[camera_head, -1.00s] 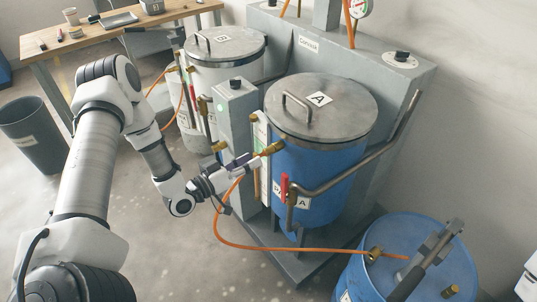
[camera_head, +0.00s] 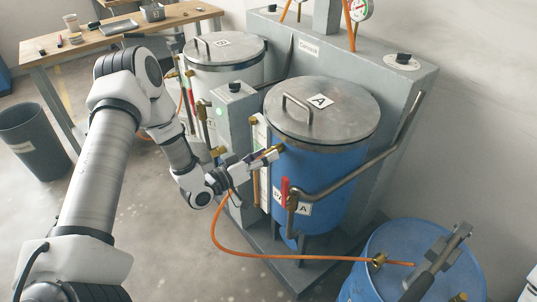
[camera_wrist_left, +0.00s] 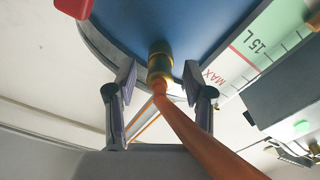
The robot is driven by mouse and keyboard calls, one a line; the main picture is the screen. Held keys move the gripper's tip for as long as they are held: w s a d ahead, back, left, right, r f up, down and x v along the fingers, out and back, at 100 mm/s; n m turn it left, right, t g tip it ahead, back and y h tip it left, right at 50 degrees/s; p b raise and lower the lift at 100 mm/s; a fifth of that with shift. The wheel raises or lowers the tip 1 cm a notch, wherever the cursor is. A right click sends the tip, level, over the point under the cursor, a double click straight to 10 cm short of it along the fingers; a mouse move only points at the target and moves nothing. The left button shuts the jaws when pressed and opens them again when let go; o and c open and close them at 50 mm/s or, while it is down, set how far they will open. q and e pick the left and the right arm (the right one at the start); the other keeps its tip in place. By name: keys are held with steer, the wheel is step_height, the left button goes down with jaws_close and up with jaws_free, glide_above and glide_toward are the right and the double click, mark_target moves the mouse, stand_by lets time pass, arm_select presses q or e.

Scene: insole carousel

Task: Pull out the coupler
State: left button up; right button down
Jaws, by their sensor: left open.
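The brass coupler (camera_wrist_left: 160,62) sits on the side of blue tank A (camera_head: 318,165), with the orange hose (camera_wrist_left: 190,140) running from it. In the head view the coupler (camera_head: 272,154) is at the tank's left side, near its top. My left gripper (camera_head: 262,160) is at the coupler. In the left wrist view its two fingers (camera_wrist_left: 160,88) stand apart, one on each side of the coupler and hose, with gaps visible. The gripper is open and holds nothing.
A red-handled valve (camera_head: 285,190) and a bent pipe (camera_head: 345,178) are on tank A's front. The hose (camera_head: 235,249) loops down to a blue drum (camera_head: 385,240) at lower right. A grey post (camera_head: 234,112) stands left of tank A, with white tank B (camera_head: 222,75) behind.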

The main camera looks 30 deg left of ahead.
stand_by(0.6)
arm_select(q)
jaws_close()
steer(key=shift+s+a, duration=0.1)
steer(key=shift+s, duration=0.1)
steer(key=shift+p+v, duration=1.5)
steer(key=shift+v, duration=1.35)
step_height(320, 180, up, 7)
steer(key=p, duration=0.6)
